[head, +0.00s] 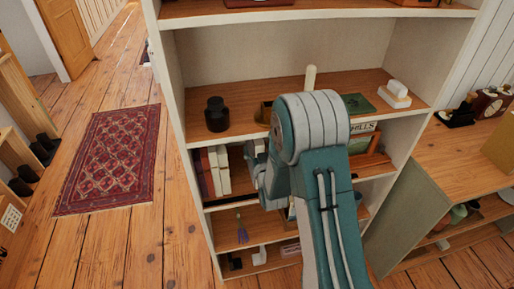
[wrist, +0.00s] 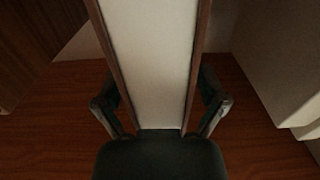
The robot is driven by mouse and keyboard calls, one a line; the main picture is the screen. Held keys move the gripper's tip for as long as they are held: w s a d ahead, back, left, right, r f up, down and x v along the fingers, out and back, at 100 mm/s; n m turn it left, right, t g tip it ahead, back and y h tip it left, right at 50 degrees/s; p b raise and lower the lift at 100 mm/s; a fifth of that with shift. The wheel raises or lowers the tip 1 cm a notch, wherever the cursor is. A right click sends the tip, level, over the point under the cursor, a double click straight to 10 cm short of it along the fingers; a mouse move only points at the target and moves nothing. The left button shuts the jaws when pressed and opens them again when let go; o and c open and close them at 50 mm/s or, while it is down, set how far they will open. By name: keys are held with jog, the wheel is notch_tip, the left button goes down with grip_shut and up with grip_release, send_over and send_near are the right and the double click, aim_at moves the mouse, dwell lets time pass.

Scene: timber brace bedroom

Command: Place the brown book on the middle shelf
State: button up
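The brown book (wrist: 160,65) stands on edge between the two fingers of my gripper (wrist: 160,88) in the wrist view. Its brown covers face the fingers, and its cream page edges face the camera. The fingers appear closed against both covers. In the head view, my arm reaches into the shelf compartment below the top objects, and it hides the book and most of the gripper. The reddish-brown shelf board (wrist: 60,120) shows beneath in the wrist view. I cannot tell whether the book touches it.
Upright books (head: 213,171) stand at the compartment's left. A framed sign (head: 365,140) is at its right. The shelf above holds a dark jar (head: 216,115), a green book (head: 357,103) and a white object (head: 396,93). A low cabinet (head: 470,148) adjoins at right.

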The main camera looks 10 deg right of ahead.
dwell(0.3)
jog(key=s, duration=1.2)
notch_tip(320, 180, up, 10)
jog(key=s+g, duration=0.3)
jog(key=g, duration=0.3)
jog(key=s+r+g, duration=0.3)
jog(key=s+r, duration=0.1)
jog(key=s, duration=0.6)
jog(key=s+r+g, duration=0.3)
jog(key=s, duration=0.7)
jog(key=shift+r, duration=0.35)
